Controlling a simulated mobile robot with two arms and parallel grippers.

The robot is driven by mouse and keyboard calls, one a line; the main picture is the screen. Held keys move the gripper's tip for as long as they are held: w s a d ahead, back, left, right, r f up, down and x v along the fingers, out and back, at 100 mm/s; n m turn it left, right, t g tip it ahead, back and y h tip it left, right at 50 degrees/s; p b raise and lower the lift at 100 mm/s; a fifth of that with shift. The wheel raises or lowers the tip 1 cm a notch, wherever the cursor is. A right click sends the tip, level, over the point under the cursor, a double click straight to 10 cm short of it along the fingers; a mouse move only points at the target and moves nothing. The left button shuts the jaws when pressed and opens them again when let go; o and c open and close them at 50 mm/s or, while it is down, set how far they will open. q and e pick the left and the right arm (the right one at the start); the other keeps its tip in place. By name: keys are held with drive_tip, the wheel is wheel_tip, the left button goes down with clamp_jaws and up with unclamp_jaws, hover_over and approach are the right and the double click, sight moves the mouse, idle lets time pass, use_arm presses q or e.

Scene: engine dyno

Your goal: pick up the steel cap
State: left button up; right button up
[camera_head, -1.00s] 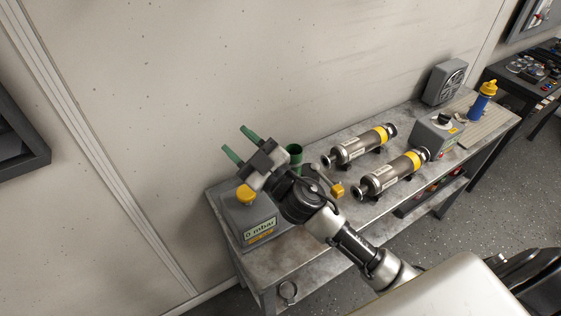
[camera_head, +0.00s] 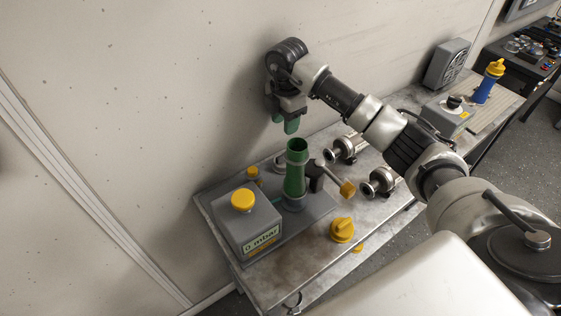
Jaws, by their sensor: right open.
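My right gripper (camera_head: 285,122) has green fingertips and points down, open and empty. It is above and slightly behind an upright green tube (camera_head: 295,174) on the bench at the left. A small pale metal rounded piece (camera_head: 280,163) shows just left of the tube, partly hidden by it. It may be the steel cap, but it is too small to tell. My left gripper is not in view.
A grey box with a yellow knob (camera_head: 242,199) and a display stands at the bench's left end. Yellow knobs (camera_head: 342,230) sit at the front. The wall is close behind.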

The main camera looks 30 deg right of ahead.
hover_over(283, 161)
drive_tip(key=w+d, duration=0.1)
drive_tip(key=w, duration=0.1)
drive_tip(key=f, duration=0.5)
drive_tip(key=shift+s+d+f+p, duration=0.1)
drive_tip(key=shift+s+d+p, duration=0.1)
drive_tip(key=shift+s+p, duration=0.1)
drive_tip(key=f, duration=0.2)
drive_tip(key=s+a+f+p, duration=0.1)
drive_tip(key=f, duration=0.1)
drive_tip(key=shift+a, duration=0.1)
drive_tip(key=shift+w+f, duration=0.1)
drive_tip(key=shift+f, duration=0.55)
clamp_jaws()
